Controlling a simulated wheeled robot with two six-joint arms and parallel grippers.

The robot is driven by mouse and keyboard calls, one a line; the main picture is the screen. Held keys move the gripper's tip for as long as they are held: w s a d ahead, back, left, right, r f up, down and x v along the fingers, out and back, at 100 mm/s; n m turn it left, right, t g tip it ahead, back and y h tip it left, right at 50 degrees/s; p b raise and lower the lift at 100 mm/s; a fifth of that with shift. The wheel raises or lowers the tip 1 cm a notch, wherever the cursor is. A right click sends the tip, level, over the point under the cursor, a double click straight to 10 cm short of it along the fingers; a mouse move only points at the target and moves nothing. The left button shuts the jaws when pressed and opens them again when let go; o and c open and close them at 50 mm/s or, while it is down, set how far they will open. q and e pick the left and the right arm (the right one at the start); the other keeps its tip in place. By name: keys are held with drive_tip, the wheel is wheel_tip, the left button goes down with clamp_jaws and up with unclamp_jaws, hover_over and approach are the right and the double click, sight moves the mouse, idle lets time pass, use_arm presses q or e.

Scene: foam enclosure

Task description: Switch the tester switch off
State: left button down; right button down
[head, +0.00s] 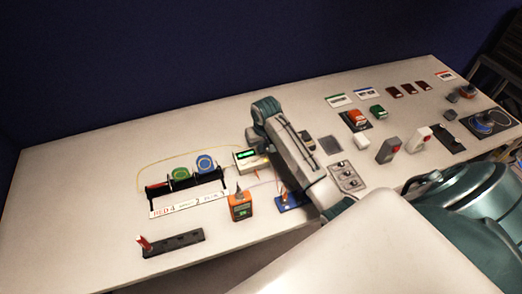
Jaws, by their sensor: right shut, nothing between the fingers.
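An orange box (240,207) with a small green display stands left of my right arm; a small dark lever shows on its top, too small to read its position. A white box (250,159) with a lit green display lies behind it, partly hidden by my arm. I cannot tell for certain which one is the tester. My right gripper (252,138) is shut and empty near the white box, its fingertips hard to make out; I cannot tell whether it touches. My left gripper is not in view.
A black rack (187,190) with green and blue spools stands to the left. A dark strip (174,244) with a red peg lies at the front left. A blue block (291,202) sits by my arm. Thin wires cross the table. Buttons, boxes and cards fill the right.

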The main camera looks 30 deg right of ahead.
drive_tip(key=shift+f, duration=0.45)
drive_tip(key=shift+r+p, duration=0.65)
drive_tip(key=shift+r, duration=2.9)
